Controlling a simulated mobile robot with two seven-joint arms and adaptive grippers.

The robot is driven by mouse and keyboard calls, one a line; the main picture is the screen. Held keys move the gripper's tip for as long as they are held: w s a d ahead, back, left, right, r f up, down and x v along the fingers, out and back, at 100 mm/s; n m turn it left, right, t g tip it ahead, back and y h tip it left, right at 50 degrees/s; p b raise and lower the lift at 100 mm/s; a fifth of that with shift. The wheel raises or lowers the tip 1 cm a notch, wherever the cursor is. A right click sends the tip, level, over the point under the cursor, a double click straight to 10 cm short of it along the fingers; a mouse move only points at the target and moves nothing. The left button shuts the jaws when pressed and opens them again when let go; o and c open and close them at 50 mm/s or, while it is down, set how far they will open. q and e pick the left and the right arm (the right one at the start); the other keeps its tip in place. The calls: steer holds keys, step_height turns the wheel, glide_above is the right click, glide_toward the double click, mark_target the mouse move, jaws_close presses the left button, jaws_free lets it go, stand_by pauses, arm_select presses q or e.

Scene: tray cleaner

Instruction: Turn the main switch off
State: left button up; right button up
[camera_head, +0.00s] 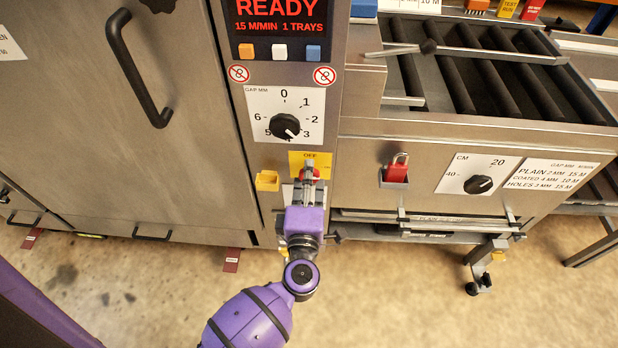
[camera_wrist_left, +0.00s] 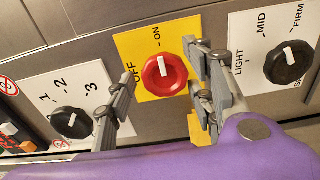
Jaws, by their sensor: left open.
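The main switch is a red knob (camera_wrist_left: 165,73) on a yellow plate (camera_wrist_left: 138,47) marked OFF and ON. In the left wrist view its white mark points towards ON. In the head view the red knob (camera_head: 314,174) is partly hidden by my left gripper (camera_head: 309,172). The gripper also shows in the left wrist view (camera_wrist_left: 161,70). It is open, with one finger on each side of the knob. Gaps show between the fingers and the knob, though depth is hard to judge. My right gripper is in neither view.
The gap dial (camera_head: 285,127) is above the switch. A LIGHT/MID/FIRM dial (camera_wrist_left: 289,64) sits on the switch's other side. A yellow holder (camera_head: 267,181) sticks out beside the switch. A red padlock (camera_head: 397,170) sits to the right. The display (camera_head: 281,18) reads READY.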

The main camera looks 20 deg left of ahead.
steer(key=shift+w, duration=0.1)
arm_select(q)
steer(key=c, duration=1)
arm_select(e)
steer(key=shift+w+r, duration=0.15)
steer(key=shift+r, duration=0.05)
arm_select(q)
steer(key=shift+n, duration=0.4)
steer(key=shift+c, duration=0.3)
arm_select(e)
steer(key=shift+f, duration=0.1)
arm_select(q)
steer(key=n+b, duration=0.2)
steer(key=n, duration=0.3)
steer(key=n+b, duration=0.3)
steer(key=n, duration=0.3)
steer(key=a+n+b, duration=0.1)
steer(key=n+b, duration=0.1)
steer(key=n, duration=0.4)
steer(key=shift+f+b, duration=0.15)
steer(key=shift+b, duration=0.15)
steer(key=shift+o, duration=0.2)
steer(key=shift+n, duration=0.3)
steer(key=shift+c, duration=0.2)
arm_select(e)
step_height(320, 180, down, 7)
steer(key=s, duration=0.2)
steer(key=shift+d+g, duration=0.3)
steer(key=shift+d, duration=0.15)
